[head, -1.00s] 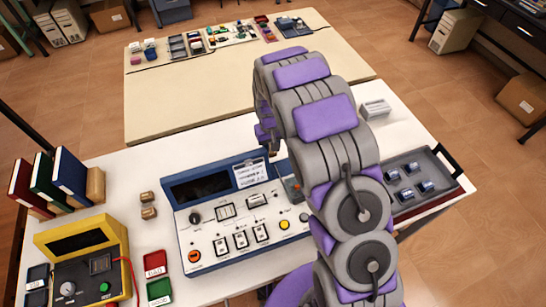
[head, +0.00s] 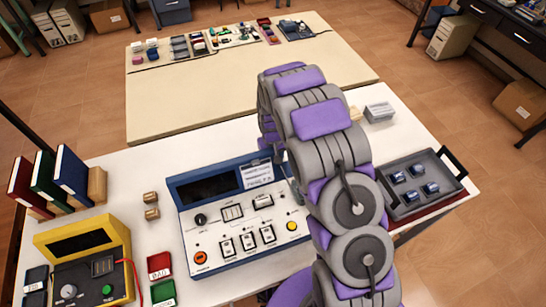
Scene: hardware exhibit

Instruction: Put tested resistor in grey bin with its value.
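I cannot make out a resistor in the head view. A yellow tester (head: 85,262) with a dark screen, a knob and a green button stands at the near left. Two small dark grey bins (head: 36,277) lie at its left, their labels too small to read. A red bin (head: 159,266) and a green bin (head: 163,292) lie at its right. My arm arches over the right part of a blue console (head: 235,235), and its far end bends down behind my own links.
A grey tray (head: 405,211) with several small parts stands at the right. Books (head: 70,172) stand at the left, with two small tan blocks (head: 151,206) between them and the console. The beige table (head: 225,95) behind is mostly bare, with small items along its far edge.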

